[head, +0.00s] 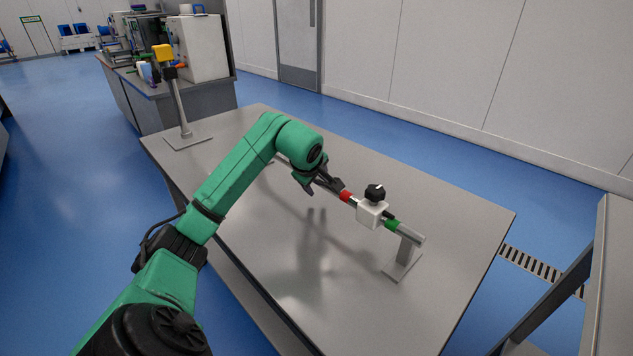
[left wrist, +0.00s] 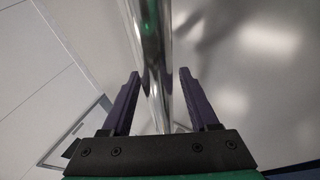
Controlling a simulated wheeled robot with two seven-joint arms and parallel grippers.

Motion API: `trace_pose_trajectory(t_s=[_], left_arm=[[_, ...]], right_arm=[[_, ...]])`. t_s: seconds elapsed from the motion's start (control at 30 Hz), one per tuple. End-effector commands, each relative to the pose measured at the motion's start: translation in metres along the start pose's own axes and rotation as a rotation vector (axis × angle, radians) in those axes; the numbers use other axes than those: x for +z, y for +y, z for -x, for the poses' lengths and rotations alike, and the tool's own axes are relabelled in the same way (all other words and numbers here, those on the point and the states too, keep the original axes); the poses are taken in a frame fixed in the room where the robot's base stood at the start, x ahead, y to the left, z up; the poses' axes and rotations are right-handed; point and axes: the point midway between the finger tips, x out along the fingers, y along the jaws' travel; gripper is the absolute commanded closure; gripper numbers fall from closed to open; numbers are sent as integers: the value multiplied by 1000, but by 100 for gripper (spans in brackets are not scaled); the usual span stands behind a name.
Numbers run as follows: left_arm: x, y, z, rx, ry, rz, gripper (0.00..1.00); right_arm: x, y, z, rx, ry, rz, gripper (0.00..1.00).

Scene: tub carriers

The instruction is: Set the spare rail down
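A bright metal rail (head: 415,237) runs above the grey table (head: 450,210), its right end on a short post with a flat base plate (head: 402,267). I cannot tell whether this is the spare rail; no other rail shows clearly. It carries a red band (head: 345,196), a white block (head: 372,213) with a black knob (head: 375,192), and a green band (head: 391,224). My left gripper (head: 328,186) is at the rail, left of the red band. In the left wrist view, the rail (left wrist: 152,60) passes between its parted fingers (left wrist: 158,90), with gaps beside it. My arm hides the rail's far part. My right gripper is out of view.
A post with a yellow top (head: 163,53) stands on a plate at the table's far left corner. A bench with equipment (head: 197,48) stands behind. The table's front middle is bare. Another grey surface (head: 615,280) is at the right edge.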

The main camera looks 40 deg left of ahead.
Motion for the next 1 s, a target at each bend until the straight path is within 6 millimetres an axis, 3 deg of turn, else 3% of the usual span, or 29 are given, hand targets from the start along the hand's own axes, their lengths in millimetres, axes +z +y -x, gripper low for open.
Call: trace_pose_trajectory(t_s=[0.27,0.6,0.7,1.0], left_arm=[[-1,1,10,1,1,1,39],[-1,1,95,2,5,-1,39],[-1,1,113,2,2,1,39],[0,0,121,-1,0,0,39]], right_arm=[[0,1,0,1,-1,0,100],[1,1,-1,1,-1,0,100],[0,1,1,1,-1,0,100],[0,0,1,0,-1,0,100]])
